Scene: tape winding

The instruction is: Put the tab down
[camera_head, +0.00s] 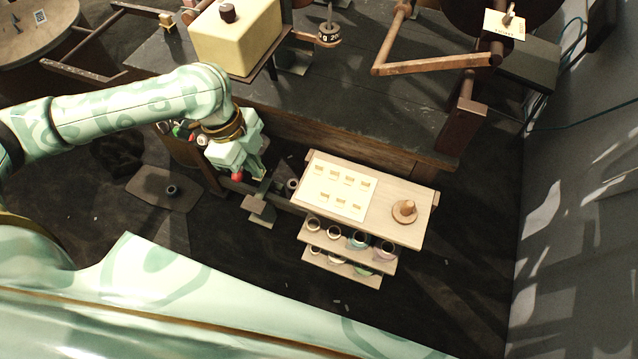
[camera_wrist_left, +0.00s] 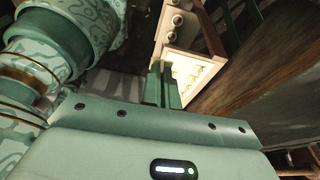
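My left gripper (camera_head: 257,174) hangs in front of the dark bench, just left of a small pale shelf top. In the left wrist view its two green fingers (camera_wrist_left: 164,86) lie close together. I cannot tell whether anything thin is between them. A cream sheet (camera_head: 322,200) on the shelf top carries several small yellowish tabs (camera_head: 349,178) in two rows. The sheet also shows in the left wrist view (camera_wrist_left: 206,66), beyond the fingertips. No separate tab is clearly visible at the gripper. My right gripper is out of view.
A wooden cone-shaped piece (camera_head: 404,209) stands on the right of the shelf top (camera_head: 420,228). Lower shelves (camera_head: 340,268) hold several rolls. The dark bench (camera_head: 340,105) behind carries a yellow block (camera_head: 237,42) and a wooden crank (camera_head: 430,62). Open floor lies right of the shelf.

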